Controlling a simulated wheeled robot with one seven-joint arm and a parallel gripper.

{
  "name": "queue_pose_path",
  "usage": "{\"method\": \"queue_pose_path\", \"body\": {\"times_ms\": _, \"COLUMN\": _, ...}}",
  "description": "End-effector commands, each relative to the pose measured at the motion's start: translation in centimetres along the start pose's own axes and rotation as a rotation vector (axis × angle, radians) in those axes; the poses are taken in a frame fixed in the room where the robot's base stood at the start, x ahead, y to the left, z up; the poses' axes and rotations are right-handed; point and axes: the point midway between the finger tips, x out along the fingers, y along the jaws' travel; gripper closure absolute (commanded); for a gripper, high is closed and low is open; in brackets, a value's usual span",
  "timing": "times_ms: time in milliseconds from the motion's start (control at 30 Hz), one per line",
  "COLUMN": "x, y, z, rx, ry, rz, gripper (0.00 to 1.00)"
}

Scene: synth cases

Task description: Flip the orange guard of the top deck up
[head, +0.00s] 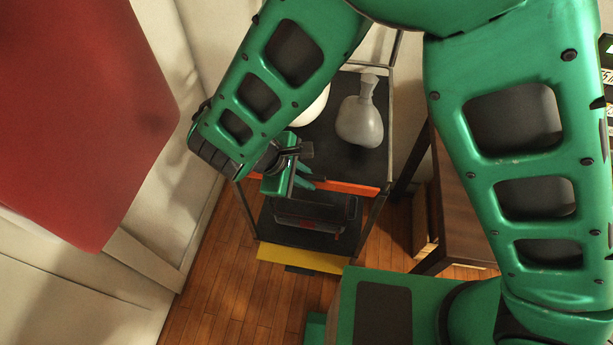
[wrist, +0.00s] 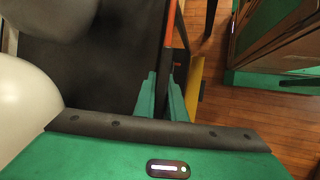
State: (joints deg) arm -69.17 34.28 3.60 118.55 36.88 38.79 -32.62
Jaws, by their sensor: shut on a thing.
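The orange guard (head: 348,187) runs along the front edge of the cart's black top deck (head: 345,160). It shows as a narrow strip, and its exact tilt is hard to tell. In the wrist view, a thin orange strip (wrist: 172,22) leads down toward my fingers. My gripper (head: 306,178) is at the guard's left part, with its green fingers closed on it. In the wrist view, my gripper (wrist: 162,98) has one finger on each side of a thin dark-looking edge.
A grey vase (head: 361,122) and a white rounded object (head: 313,106) stand on the top deck, close to my arm. The lower deck holds a dark bin (head: 312,210) and has a yellow guard (head: 300,260) in front. A wooden table (head: 455,215) stands right; a red panel (head: 75,110) is left.

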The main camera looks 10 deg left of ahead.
Motion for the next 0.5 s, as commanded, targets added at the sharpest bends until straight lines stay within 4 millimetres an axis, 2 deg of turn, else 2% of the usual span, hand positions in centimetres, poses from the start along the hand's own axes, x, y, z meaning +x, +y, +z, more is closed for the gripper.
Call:
{"method": "queue_pose_path", "body": {"times_ms": 33, "x": 0.03, "y": 1.42, "z": 0.02, "rx": 0.029, "ry": 0.006, "rz": 0.019, "gripper": 1.00}}
{"method": "queue_pose_path", "body": {"times_ms": 333, "x": 0.04, "y": 1.44, "z": 0.05, "rx": 0.030, "ry": 0.006, "rz": 0.019, "gripper": 1.00}}
{"method": "queue_pose_path", "body": {"times_ms": 367, "x": 0.04, "y": 1.44, "z": 0.05, "rx": 0.030, "ry": 0.006, "rz": 0.019, "gripper": 0.85}}
{"method": "queue_pose_path", "body": {"times_ms": 400, "x": 0.05, "y": 1.39, "z": 0.05, "rx": 0.029, "ry": 0.006, "rz": 0.018, "gripper": 0.75}}
{"method": "queue_pose_path", "body": {"times_ms": 433, "x": 0.06, "y": 1.35, "z": 0.06, "rx": 0.028, "ry": 0.005, "rz": 0.018, "gripper": 0.72}}
{"method": "queue_pose_path", "body": {"times_ms": 500, "x": 0.07, "y": 1.19, "z": 0.07, "rx": 0.025, "ry": 0.004, "rz": 0.016, "gripper": 0.72}}
